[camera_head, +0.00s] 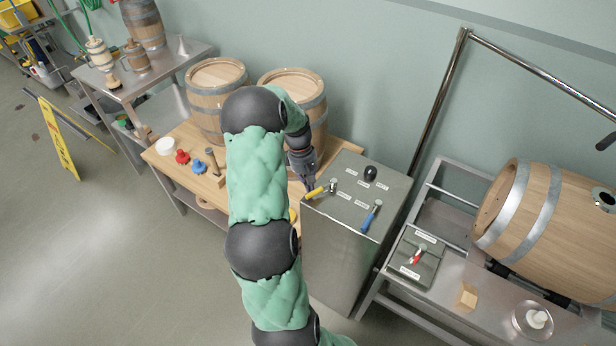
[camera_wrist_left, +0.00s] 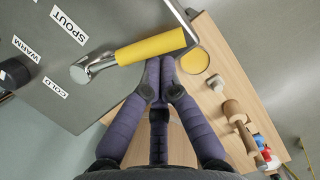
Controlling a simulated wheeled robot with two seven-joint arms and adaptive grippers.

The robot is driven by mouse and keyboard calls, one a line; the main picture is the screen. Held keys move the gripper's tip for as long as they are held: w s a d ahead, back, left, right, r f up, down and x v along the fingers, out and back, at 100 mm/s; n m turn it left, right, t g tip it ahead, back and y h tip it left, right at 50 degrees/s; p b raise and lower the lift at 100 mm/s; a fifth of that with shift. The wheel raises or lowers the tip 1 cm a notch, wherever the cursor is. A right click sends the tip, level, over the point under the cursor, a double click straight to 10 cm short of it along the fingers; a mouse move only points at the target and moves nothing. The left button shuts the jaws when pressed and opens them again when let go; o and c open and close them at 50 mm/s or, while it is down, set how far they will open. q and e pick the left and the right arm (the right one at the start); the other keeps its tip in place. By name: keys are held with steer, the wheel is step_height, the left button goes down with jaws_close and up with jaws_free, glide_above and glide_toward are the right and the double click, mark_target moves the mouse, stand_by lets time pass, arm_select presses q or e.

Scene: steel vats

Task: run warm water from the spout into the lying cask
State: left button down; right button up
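The steel control box (camera_head: 345,240) has a yellow-handled lever (camera_head: 320,190), a blue-handled lever (camera_head: 371,217) and a black knob (camera_head: 370,173) on top. The yellow lever (camera_wrist_left: 150,46) lies near labels reading SPOUT, WARM and COLD. My left gripper (camera_head: 305,176) is at the box's left edge. In the wrist view its fingertips (camera_wrist_left: 160,68) are together, right beside the yellow handle, with nothing visible between them; contact is unclear. The lying cask (camera_head: 535,218) rests on a rack at right, its dark bunghole (camera_head: 605,198) facing up. The pipe spout (camera_head: 604,142) ends above it. My right gripper is not in view.
A red-handled lever (camera_head: 417,256) sits on a small plate before the cask, near a wooden block (camera_head: 466,297) and a white bung in a dish (camera_head: 534,320). Two upright barrels (camera_head: 215,92) stand on a wooden bench behind my arm.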

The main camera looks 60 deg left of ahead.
arm_select(q)
steer(key=shift+s+d+r+n+p, duration=0.1)
steer(key=shift+d+n+p, duration=0.35)
steer(key=shift+d+n, duration=0.4)
steer(key=shift+d, duration=0.3)
steer(key=shift+d+p, duration=0.1)
steer(key=shift+p, duration=0.2)
